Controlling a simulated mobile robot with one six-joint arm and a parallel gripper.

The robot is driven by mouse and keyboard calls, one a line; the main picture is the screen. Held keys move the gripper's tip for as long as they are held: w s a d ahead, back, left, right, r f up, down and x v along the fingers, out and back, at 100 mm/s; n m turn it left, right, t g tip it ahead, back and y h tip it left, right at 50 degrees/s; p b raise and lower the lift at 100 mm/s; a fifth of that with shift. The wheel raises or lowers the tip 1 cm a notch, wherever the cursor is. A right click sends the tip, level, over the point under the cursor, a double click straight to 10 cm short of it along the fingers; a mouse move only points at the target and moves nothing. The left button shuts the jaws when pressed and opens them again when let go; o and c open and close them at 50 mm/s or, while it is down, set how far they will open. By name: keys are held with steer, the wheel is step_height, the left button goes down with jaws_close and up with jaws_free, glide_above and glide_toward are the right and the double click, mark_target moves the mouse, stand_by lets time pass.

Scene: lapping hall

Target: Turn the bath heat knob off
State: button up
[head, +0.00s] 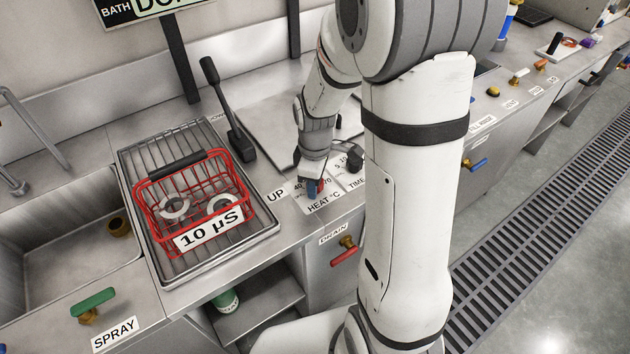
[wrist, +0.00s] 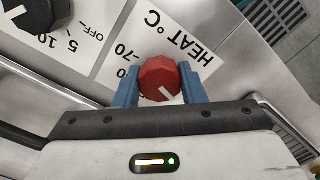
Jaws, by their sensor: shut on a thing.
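The bath heat knob is red with a white pointer line and sits on the white "HEAT °C" dial plate in the wrist view (wrist: 158,77). In the head view the dial plate (head: 325,205) shows on the bench top, with the knob mostly hidden by my gripper. My gripper (head: 313,187) points down over the plate. Its blue fingers (wrist: 162,88) stand on both sides of the knob and are shut on it. The pointer line runs toward the lower right in the wrist view. Part of the scale is covered by the gripper.
A black time knob (wrist: 35,15) with its own scale is beside the heat plate. A red wire basket (head: 247,209) marked "10 µS" holds metal rings on a rack (head: 130,165) to the left. A black lever (head: 225,105) stands behind. A red drain handle (head: 343,257) is on the front.

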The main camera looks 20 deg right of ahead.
steer(key=shift+n, duration=0.5)
steer(key=o, duration=1)
step_height(320, 180, up, 8)
steer(key=shift+f+p, duration=0.1)
steer(key=shift+p, duration=0.25)
steer(key=s+r+m+t+p, duration=0.2)
steer(key=s+r+m+p, duration=0.1)
steer(key=s+r+m, duration=0.8)
steer(key=s+m, duration=0.1)
steer(key=s, duration=0.1)
steer(key=shift+s+m+t, duration=0.3)
steer(key=shift+s+m, duration=0.1)
